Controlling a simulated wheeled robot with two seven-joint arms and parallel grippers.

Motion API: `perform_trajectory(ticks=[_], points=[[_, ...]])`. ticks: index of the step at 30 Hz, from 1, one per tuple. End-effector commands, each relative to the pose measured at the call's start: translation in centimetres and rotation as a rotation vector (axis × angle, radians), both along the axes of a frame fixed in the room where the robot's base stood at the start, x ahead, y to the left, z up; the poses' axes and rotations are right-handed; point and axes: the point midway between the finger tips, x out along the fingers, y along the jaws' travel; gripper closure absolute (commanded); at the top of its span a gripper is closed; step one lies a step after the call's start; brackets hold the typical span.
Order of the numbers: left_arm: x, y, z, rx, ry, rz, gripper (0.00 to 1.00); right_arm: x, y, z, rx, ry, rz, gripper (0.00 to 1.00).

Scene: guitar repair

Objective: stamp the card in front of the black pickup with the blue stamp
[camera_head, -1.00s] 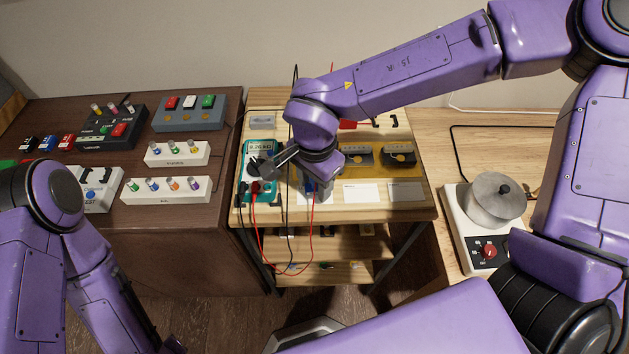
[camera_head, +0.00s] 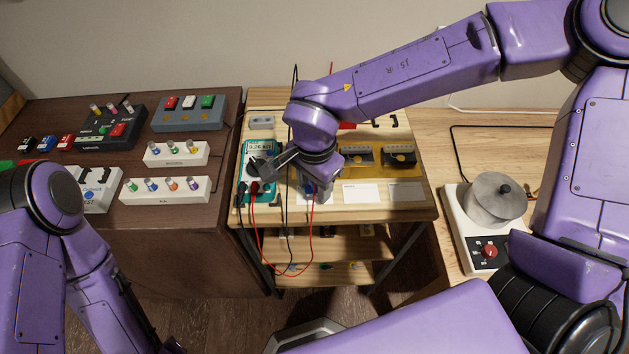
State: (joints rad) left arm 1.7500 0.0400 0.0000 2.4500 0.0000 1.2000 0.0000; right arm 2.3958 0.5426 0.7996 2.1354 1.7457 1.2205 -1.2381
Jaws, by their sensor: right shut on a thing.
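My right gripper (camera_head: 313,194) points down over the left part of the small wooden table. It is shut on the blue stamp (camera_head: 309,187), of which only a small blue patch shows. A white card edge shows beside the gripper, mostly hidden, and I cannot tell whether the stamp touches it. Two dark pickups, one in the middle (camera_head: 357,156) and one at the right (camera_head: 399,156), lie on a yellow tray. White cards lie in front of them, a middle one (camera_head: 362,193) and a right one (camera_head: 405,192). My left gripper is out of view; only its arm shows at the lower left.
A teal multimeter (camera_head: 258,165) stands left of my right gripper, its red and black leads hanging over the table's front edge. Switch boxes and white racks (camera_head: 165,190) cover the dark cabinet at the left.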

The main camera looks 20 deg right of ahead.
Motion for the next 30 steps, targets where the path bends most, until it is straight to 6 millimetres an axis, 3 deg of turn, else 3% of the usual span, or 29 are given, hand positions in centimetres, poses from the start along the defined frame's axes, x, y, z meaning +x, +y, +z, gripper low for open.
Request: perform_trajectory(ticks=[30], points=[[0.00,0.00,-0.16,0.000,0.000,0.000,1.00,-0.02,-0.01,-0.81,0.000,0.001,0.000,0.73]])
